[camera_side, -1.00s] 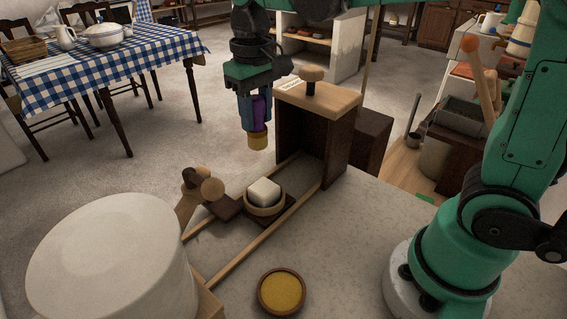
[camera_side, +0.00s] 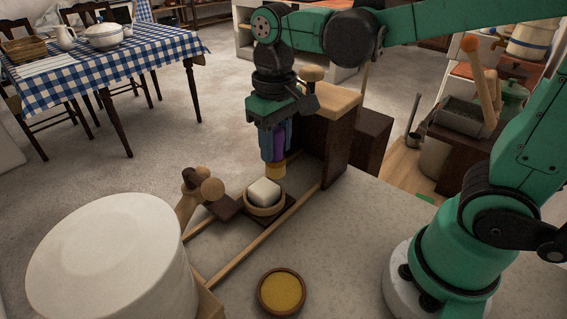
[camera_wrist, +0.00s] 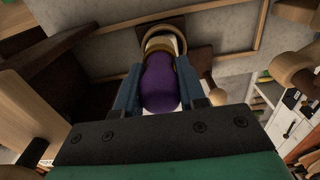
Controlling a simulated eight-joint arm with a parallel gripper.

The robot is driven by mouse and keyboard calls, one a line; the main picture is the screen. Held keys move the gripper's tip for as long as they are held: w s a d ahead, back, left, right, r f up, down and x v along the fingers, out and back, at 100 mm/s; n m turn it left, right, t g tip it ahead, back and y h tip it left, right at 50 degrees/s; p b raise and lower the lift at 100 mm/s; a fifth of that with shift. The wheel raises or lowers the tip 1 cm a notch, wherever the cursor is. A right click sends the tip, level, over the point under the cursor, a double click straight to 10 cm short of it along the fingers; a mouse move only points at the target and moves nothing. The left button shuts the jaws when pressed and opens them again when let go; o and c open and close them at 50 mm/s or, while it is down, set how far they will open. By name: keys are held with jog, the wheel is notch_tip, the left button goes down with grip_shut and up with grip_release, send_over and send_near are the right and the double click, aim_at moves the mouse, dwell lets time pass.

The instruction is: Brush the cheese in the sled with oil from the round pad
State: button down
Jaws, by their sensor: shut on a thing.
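My gripper (camera_side: 275,147) is shut on the purple handle of a brush with a yellowish lower end (camera_side: 275,171), pointing down. In the wrist view the purple handle (camera_wrist: 160,84) is between the blue fingers. The white cheese block (camera_side: 265,192) sits in a round wooden sled (camera_side: 262,211) on a dark base between two wooden rails. The brush end is just behind the cheese in the side view; I cannot tell whether they touch. The round pad (camera_side: 282,291), a yellow disc in a brown dish, lies on the counter in front.
A wooden box (camera_side: 333,100) with a dark inside and a knob on top stands at the rails' far end, close to my gripper. A wooden-knobbed piece (camera_side: 212,189) stands left of the sled. A large white drum (camera_side: 110,262) fills the front left. The counter right of the rails is clear.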

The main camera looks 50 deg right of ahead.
aim_at(276, 129)
jog(key=shift+f, duration=2)
jog(key=shift+w+f, duration=0.2)
jog(key=shift+f, duration=0.1)
jog(key=shift+w+r, duration=0.1)
jog(key=shift+w, duration=2.7)
jog(key=shift+s+f, duration=0.2)
jog(key=shift+s, duration=2.9)
jog(key=shift+w, duration=2.8)
jog(key=shift+s, duration=2.7)
jog(key=shift+r, duration=4.05)
jog(key=shift+f, duration=0.1)
